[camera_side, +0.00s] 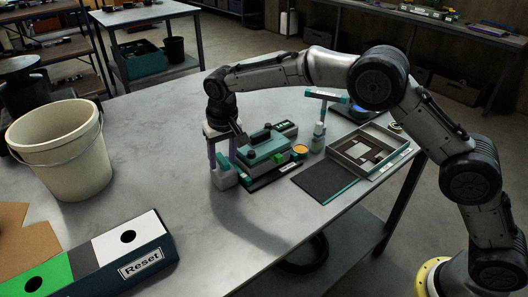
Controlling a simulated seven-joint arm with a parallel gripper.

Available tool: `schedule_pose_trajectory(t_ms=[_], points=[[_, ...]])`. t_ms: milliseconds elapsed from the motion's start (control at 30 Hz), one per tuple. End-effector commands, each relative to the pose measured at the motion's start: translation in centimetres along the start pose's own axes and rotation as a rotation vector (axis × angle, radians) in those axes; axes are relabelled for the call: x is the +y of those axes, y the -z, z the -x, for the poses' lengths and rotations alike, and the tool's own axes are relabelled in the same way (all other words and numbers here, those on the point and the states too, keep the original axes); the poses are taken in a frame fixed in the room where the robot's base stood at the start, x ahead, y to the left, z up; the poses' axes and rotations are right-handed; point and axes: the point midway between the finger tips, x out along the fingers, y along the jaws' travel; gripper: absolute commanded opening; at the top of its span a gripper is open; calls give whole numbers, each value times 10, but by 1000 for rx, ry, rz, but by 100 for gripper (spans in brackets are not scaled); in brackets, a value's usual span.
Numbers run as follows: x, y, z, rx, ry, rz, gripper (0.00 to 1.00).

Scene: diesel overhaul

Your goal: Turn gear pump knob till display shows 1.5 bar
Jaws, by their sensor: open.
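A teal machine block that looks like the gear pump (264,146) stands on a dark base near the middle of the table. A grey block (225,178) stands below the fingers. I cannot tell which part is the knob, nor whether the fingers touch anything.
A cream bucket (62,150) stands at the left. A compartment tray (345,170) and dark mat (318,185) lie right of the pump. The table's middle left is clear.

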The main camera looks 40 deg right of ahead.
Motion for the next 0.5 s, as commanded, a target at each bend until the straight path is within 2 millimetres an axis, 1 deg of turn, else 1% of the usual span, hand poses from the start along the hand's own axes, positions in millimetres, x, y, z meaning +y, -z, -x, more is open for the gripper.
schedule_pose_trajectory(t_ms=[300,500], points=[[0,8,35,4,2,0,52],[0,10,50,2,1,1,52]])
